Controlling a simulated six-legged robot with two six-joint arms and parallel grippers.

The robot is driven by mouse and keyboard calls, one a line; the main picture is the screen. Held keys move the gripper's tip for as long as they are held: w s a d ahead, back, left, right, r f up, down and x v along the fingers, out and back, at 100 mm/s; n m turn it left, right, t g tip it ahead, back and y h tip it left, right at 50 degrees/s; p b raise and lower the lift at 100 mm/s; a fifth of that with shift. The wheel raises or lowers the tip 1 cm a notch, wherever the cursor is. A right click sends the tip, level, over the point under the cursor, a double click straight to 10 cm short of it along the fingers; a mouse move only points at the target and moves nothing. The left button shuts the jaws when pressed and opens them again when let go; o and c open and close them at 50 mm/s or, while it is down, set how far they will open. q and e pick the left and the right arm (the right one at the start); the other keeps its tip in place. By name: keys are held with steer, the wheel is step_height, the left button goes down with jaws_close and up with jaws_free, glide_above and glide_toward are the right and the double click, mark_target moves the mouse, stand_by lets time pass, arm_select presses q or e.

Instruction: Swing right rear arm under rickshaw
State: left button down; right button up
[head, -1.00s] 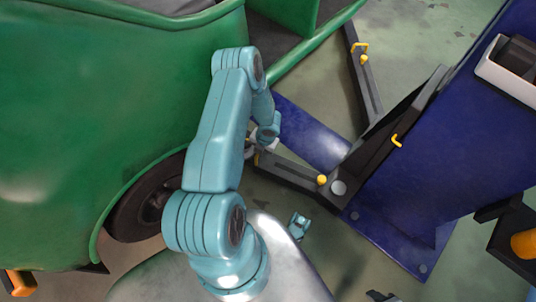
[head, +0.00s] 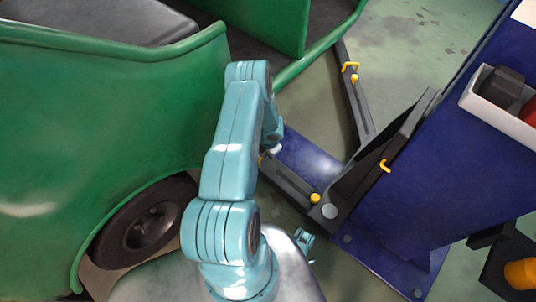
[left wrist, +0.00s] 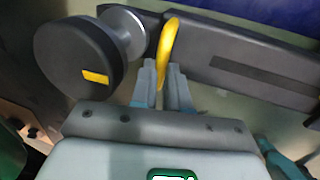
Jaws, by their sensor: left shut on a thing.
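The green rickshaw (head: 110,100) fills the left of the head view, its dark wheel (head: 145,228) low beside my arm. The near black lift arm (head: 287,183) runs up-left from its pivot at the blue post; its far end is hidden behind my left arm. In the left wrist view this lift arm (left wrist: 250,62) carries a round black pad (left wrist: 75,57) and a yellow loop handle (left wrist: 169,42). My left gripper (left wrist: 166,75) is shut on the yellow handle. In the head view its jaws are hidden by my forearm. My right gripper is not seen.
The blue lift post (head: 440,160) stands at the right, with a white tray (head: 500,105) on it. A second black lift arm (head: 355,95) with a yellow handle points up the picture. Green floor is open at the top right.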

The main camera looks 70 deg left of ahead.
arm_select(q)
steer(key=shift+w+a+r, duration=0.15)
steer(key=shift+w+a, duration=0.05)
steer(key=shift+w, duration=0.25)
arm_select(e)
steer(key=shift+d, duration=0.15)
arm_select(q)
steer(key=c, duration=1.1)
jaws_free()
steer(key=shift+s, duration=0.1)
steer(key=shift+d+r, duration=0.1)
steer(key=shift+r, duration=0.2)
steer(key=d+r+p, duration=0.1)
steer(key=r+p, duration=0.1)
steer(key=r, duration=0.3)
steer(key=d+r+p, duration=0.1)
steer(key=r+p, duration=0.2)
steer(key=r, duration=0.2)
steer(key=w+r+p, duration=0.1)
steer(key=r+p, duration=0.1)
steer(key=r, duration=0.3)
steer(key=shift+w+d+r, duration=0.1)
steer(key=shift+d+r, duration=0.05)
steer(key=shift+d, duration=0.25)
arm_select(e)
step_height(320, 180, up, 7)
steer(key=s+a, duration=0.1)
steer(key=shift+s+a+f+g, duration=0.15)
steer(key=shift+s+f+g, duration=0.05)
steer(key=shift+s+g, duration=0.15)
